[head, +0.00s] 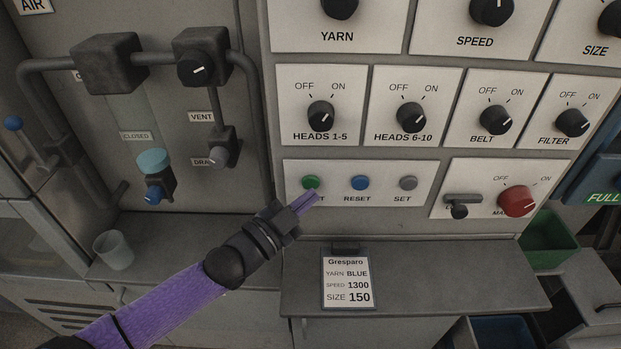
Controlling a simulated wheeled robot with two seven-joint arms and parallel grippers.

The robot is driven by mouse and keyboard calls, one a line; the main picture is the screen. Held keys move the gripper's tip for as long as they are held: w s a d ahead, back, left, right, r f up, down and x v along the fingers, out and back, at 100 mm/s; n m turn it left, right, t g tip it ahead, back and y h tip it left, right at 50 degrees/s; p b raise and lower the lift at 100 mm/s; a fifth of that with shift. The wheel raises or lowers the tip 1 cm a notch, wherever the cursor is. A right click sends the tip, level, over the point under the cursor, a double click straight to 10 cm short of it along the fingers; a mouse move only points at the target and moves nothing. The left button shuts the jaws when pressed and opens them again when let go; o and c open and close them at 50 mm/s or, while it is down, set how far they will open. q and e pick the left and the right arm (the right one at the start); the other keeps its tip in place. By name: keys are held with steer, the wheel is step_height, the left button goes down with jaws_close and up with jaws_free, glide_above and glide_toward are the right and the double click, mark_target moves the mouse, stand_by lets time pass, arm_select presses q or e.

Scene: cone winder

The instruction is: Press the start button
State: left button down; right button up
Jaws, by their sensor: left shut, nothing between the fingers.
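The green start button (311,182) is at the left of a white panel, with its label partly hidden behind my gripper. The blue reset button (360,183) and the grey set button (408,183) sit to its right on the same panel. My left gripper (314,197) is shut and empty. In the picture its fingertips lie just below the green button, over its label. I cannot tell whether they touch the panel. My right gripper is not in view.
Knobs for heads 1-5 (321,115) and heads 6-10 (411,116) are above the buttons. A red knob (517,201) and a small lever (461,203) are at right. A card (348,283) is below. Pipes (110,62) and a cup (114,250) are at left.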

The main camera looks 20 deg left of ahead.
arm_select(q)
steer(key=s+p, duration=0.1)
steer(key=s, duration=0.1)
steer(key=s+d+p, duration=0.1)
steer(key=s+p, duration=0.1)
steer(key=s, duration=0.1)
steer(key=shift+d, duration=0.2)
stand_by(0.3)
steer(key=shift+w, duration=0.1)
stand_by(0.5)
